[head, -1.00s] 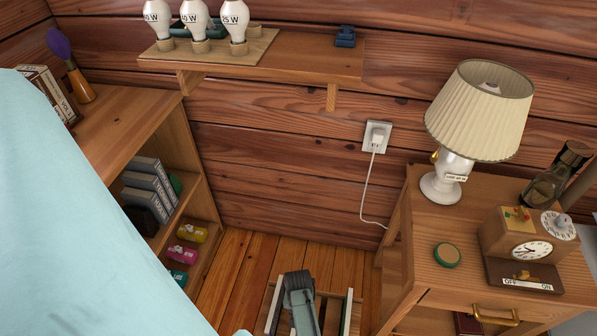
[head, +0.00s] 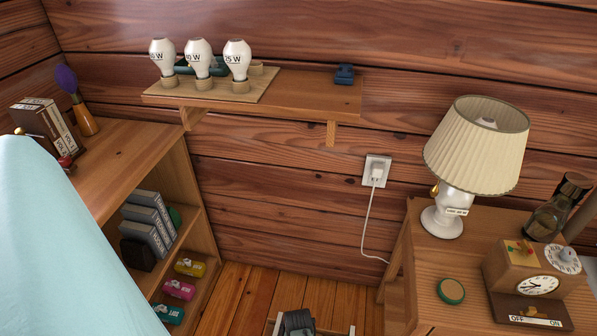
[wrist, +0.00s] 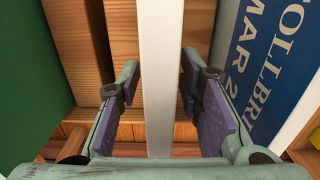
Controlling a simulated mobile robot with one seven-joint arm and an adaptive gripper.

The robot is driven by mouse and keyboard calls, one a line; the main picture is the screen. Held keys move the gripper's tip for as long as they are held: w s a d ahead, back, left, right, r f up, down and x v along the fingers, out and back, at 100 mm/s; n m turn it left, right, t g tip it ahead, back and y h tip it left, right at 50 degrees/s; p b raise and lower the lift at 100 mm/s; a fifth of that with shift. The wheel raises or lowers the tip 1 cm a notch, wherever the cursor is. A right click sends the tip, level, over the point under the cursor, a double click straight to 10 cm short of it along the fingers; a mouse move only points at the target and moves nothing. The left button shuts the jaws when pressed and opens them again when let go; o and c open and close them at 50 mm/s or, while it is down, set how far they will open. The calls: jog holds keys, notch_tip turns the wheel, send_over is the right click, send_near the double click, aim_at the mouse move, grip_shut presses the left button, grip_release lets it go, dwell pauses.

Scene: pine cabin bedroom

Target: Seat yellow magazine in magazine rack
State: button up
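In the wrist view, the two purple-padded fingers of my gripper (wrist: 160,85) stand on either side of a white edge strip (wrist: 161,50), apparently a magazine seen edge-on. Its cover is hidden, so I cannot confirm it is the yellow magazine. The strip nearly fills the gap at the fingertips; whether they press on it is unclear. A blue magazine (wrist: 262,60) with white lettering is on the right, and a green surface (wrist: 30,60) on the left. Wooden slats (wrist: 198,25) below look like the rack.
A nightstand (head: 425,265) with a lamp (head: 476,150) and a clock box (head: 525,275) stands right. A bookcase (head: 125,160) and light-blue cloth (head: 60,250) are left. A wall shelf (head: 310,95) holds bulbs. Some floor (head: 240,295) is clear.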

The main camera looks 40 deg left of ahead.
notch_tip(320, 180, up, 12)
jog(key=shift+r, duration=0.15)
dwell(0.3)
dwell(0.5)
